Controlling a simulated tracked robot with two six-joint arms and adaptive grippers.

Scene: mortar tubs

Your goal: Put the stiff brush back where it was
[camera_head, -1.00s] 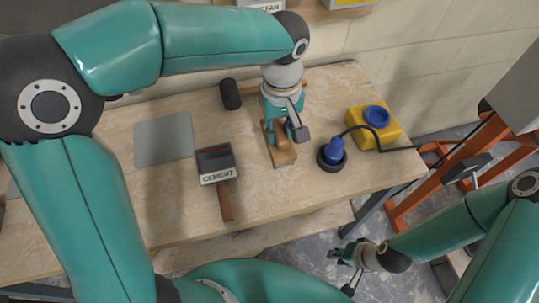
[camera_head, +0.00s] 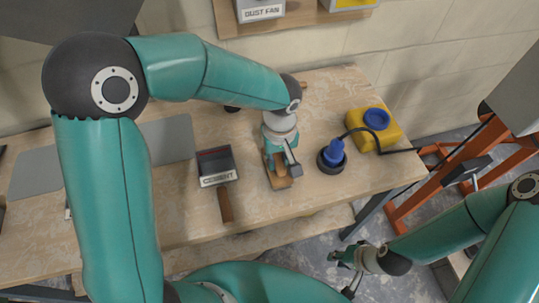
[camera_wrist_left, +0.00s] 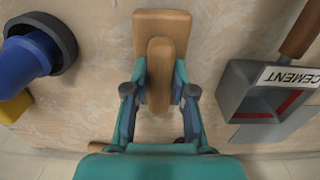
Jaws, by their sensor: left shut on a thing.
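The stiff brush (camera_head: 278,180) is a wooden block with a rounded wooden grip on top. My left gripper (camera_head: 281,160) is shut on that grip from above, over the middle-right part of the workbench. In the left wrist view the two fingers (camera_wrist_left: 160,98) are on either side of the brush's grip (camera_wrist_left: 160,72), and the flat block (camera_wrist_left: 150,20) shows beneath it. The bristles are hidden, and I cannot tell whether the brush touches the bench. My right gripper (camera_head: 346,262) hangs past the bench's front edge, empty, its fingers apart.
A CEMENT scoop (camera_head: 214,168) lies left of the brush. A blue tool in a dark round base (camera_head: 331,163) stands close on the right, with a yellow box (camera_head: 374,130) behind it. A shelf (camera_head: 300,20) is at the back. Grey sheets (camera_head: 166,140) lie left.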

